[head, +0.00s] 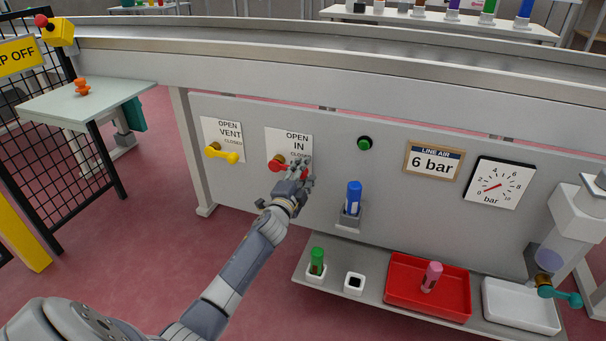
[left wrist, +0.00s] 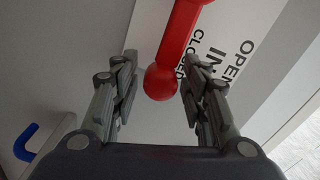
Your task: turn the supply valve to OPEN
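The supply valve is the red handle (head: 276,164) on the white plate marked OPEN, IN and CLOSED (head: 289,143). In the head view its lever points right, towards the CLOSED word, and its end is partly hidden by my left gripper (head: 301,174). In the left wrist view the red lever (left wrist: 178,45) ends in a ball that sits between the fingers of my left gripper (left wrist: 161,95). The fingers are apart, with a gap on each side of the ball. My right gripper is not in view.
A yellow VENT valve handle (head: 222,153) is left of the supply valve. Right of it are a green button (head: 365,143), a blue bottle-like object (head: 353,197) in a holder and a pressure gauge (head: 499,183). A shelf below holds a red tray (head: 396,300).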

